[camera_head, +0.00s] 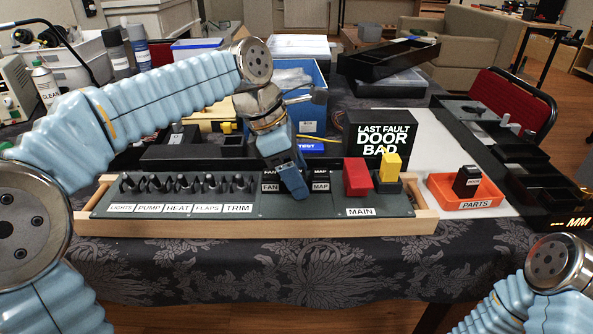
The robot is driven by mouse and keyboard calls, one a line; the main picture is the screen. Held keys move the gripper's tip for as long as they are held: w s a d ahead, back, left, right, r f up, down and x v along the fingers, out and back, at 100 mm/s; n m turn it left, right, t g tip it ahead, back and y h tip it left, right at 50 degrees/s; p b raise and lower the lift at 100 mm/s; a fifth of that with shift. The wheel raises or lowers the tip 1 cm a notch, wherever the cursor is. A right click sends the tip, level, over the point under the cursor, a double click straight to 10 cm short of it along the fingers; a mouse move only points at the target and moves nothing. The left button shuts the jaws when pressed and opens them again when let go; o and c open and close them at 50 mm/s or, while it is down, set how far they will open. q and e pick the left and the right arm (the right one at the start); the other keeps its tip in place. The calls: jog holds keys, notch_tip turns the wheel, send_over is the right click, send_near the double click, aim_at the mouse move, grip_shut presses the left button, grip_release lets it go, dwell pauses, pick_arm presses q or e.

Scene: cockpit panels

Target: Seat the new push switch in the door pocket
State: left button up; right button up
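The panel (290,208) has a middle group of black switches with FAN labels (270,187) on the left and MAP labels (321,187) on the right. My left gripper (296,192) points down between these labels and hides the spot there, so I cannot see the door pocket or what is in it. Whether its fingers are apart or hold something cannot be told. A black block with a white label (467,180), probably a push switch, stands in the orange PARTS tray (487,203) at the right. My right arm shows at the lower right, its gripper out of view.
Several toggle switches (186,184) line the panel's left. A red cover (357,178) and a yellow block (390,167) stand above the MAIN label. Behind them a display (379,131) reads LAST FAULT DOOR BAD. Black bins (522,178) lie at the far right.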

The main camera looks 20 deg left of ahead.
pick_arm(q)
jog(key=p+v, duration=0.3)
jog(key=v, duration=1)
jog(key=shift+r, duration=0.35)
jog(key=shift+s+a, duration=0.1)
